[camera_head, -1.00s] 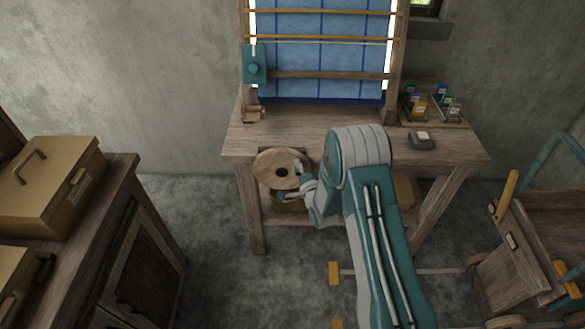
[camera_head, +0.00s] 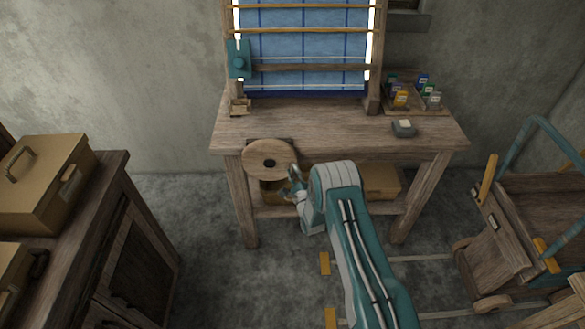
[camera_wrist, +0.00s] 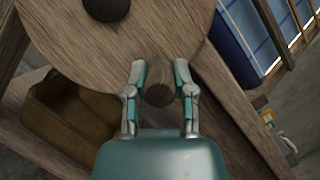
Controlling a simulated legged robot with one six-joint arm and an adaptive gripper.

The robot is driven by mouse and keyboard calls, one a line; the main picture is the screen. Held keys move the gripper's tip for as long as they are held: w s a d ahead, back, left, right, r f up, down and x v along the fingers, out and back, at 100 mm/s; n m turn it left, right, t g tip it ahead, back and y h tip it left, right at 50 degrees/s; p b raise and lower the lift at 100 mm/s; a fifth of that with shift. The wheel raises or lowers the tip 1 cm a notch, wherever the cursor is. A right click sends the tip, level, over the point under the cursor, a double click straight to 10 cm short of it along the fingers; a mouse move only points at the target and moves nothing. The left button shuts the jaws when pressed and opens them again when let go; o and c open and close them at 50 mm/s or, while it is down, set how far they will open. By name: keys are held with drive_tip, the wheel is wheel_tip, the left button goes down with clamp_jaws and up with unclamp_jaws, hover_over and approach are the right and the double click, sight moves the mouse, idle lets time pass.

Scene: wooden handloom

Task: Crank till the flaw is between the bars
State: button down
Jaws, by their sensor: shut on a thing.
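The round wooden crank wheel (camera_head: 262,150) is on the front of the loom table at its left. My gripper (camera_head: 292,180) is at the wheel's lower right edge. The blue cloth (camera_head: 300,45) hangs in the loom frame, with darker grid lines. Two yellow bars, the upper bar (camera_head: 305,6) and the lower bar (camera_head: 305,31), cross it. I cannot make out the flaw.
A teal block (camera_head: 239,60) is on the frame's left post. A tray of small coloured containers (camera_head: 405,95) and a grey object (camera_head: 403,129) sit at the table's right. A cabinet (camera_head: 130,240) stands left, a wooden cart (camera_head: 520,235) right. A box (camera_head: 380,182) is under the table.

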sight(284, 171)
drive_tip(key=shift+a+f, duration=0.1)
drive_tip(key=shift+f, duration=0.5)
drive_tip(key=shift+a+f+m+t+h, duration=0.25)
drive_tip(key=shift+f+m, duration=0.35)
drive_tip(key=shift+m, duration=0.4)
drive_tip(key=shift+a+f, duration=0.35)
drive_tip(key=shift+f, duration=0.2)
drive_tip(key=shift+a+f, duration=0.3)
drive_tip(key=shift+f, duration=0.25)
drive_tip(key=shift+a, duration=0.1)
drive_tip(key=shift+c, duration=2.4)
unclamp_jaws()
drive_tip(key=shift+a, duration=0.1)
